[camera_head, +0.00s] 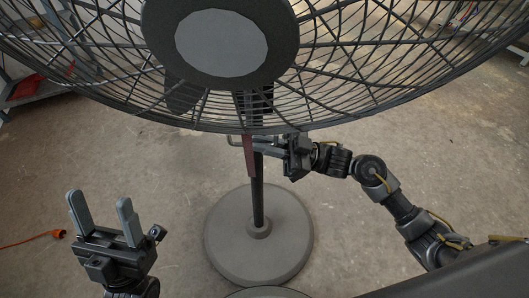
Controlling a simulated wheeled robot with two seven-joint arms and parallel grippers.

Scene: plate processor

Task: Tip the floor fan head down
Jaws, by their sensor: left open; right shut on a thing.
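The floor fan's round head (221,44) fills the top of the view, with a dark wire cage and a grey centre disc. Its thin dark pole (258,190) stands upright on a round grey base (288,248). My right gripper (262,145) comes in from the right, just below the cage's lower rim. It is shut on a part of the fan near the pole's top; the exact part is hard to make out. A reddish-brown strip (249,158) hangs beside the pole there. My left gripper (100,211) is open and empty at the lower left, apart from the fan.
The concrete floor (160,165) is bare around the base. An orange cable with a plug (57,234) lies at the left edge. A shelf (40,85) with something red stands at the upper left.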

